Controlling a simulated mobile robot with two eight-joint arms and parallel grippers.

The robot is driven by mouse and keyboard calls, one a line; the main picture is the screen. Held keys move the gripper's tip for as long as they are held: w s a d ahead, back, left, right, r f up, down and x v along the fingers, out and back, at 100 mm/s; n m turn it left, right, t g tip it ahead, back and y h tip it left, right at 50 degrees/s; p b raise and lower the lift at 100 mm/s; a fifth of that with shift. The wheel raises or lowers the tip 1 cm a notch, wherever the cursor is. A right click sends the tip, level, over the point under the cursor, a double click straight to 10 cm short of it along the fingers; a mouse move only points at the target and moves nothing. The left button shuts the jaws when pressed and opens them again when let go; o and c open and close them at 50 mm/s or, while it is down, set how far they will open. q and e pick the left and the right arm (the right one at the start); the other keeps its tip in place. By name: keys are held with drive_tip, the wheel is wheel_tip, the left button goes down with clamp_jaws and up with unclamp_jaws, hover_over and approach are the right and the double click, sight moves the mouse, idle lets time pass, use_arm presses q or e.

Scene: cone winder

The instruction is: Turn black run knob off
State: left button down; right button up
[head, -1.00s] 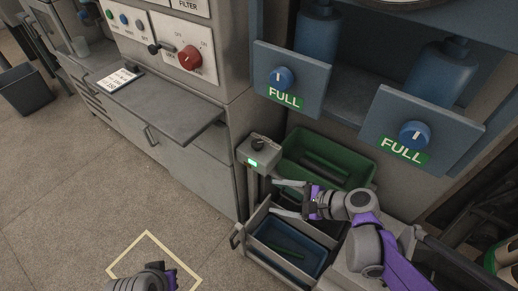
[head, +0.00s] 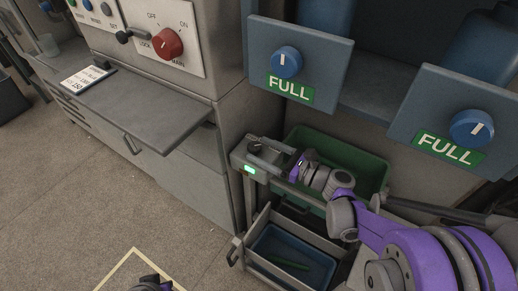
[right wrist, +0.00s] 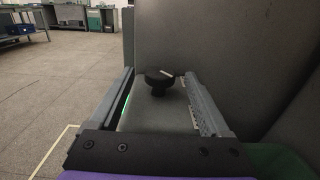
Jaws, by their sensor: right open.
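The black run knob (head: 255,148) sits on top of a small grey control box (head: 238,158) with a lit green indicator (head: 249,169) on its front.
A green bin (head: 372,170) stands behind my right gripper, and a drawer with a blue tray (head: 262,245) lies below. Blue panels with blue knobs and FULL labels (head: 290,87) overhang at the right. A red main switch (head: 167,43) is on the cabinet at left.

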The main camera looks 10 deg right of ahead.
drive_tip(key=shift+x, duration=0.8)
clamp_jaws()
